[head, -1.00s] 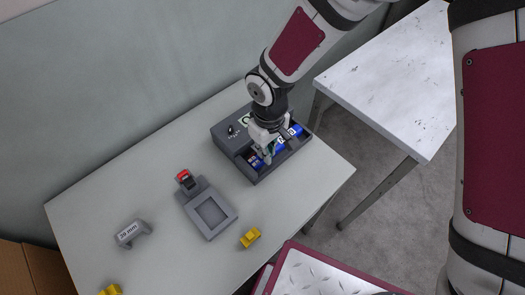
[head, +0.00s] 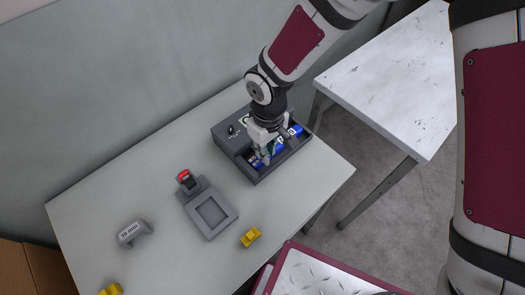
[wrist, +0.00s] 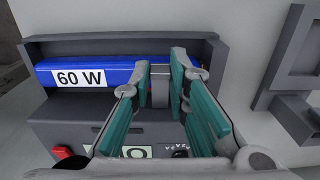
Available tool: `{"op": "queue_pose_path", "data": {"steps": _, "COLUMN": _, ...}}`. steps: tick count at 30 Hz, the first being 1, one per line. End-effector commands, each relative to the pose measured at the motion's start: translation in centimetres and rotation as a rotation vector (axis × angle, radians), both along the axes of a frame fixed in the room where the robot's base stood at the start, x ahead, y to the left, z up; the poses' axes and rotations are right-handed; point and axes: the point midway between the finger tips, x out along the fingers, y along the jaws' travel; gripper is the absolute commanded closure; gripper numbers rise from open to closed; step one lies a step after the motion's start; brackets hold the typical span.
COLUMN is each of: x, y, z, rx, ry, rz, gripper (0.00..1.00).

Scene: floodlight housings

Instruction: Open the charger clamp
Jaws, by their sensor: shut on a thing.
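The charger (head: 232,142) is a dark grey box at the back of the table, with a trough along its front. A blue pack labelled 60 W (wrist: 95,72) lies in the trough, and it also shows in the head view (head: 296,130). My gripper (head: 267,156) reaches down into the trough from above. In the wrist view my gripper's teal-padded fingers (wrist: 163,78) are shut on a small grey clamp piece (wrist: 160,88) at the pack's edge. The fingers partly hide the clamp, so its exact position is unclear.
A grey fixture (head: 222,226) with a square recess and a red-tipped lever (head: 185,176) stands left of the charger. A labelled grey block (head: 133,232) and yellow pieces (head: 250,237) lie nearby. A white side table (head: 390,80) stands to the right.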

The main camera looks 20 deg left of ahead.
Motion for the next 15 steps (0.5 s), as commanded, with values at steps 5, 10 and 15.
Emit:
{"op": "queue_pose_path", "data": {"steps": 5, "x": -0.31, "y": 0.36, "z": 0.53, "rx": 0.003, "ry": 0.003, "rz": 0.005, "gripper": 0.93}}
{"op": "queue_pose_path", "data": {"steps": 10, "x": -0.27, "y": 0.39, "z": 0.53, "rx": 0.004, "ry": 0.003, "rz": 0.005, "gripper": 0.93}}
{"op": "queue_pose_path", "data": {"steps": 15, "x": -0.2, "y": 0.5, "z": 0.74, "rx": 0.006, "ry": 0.001, "rz": 0.005, "gripper": 0.93}}
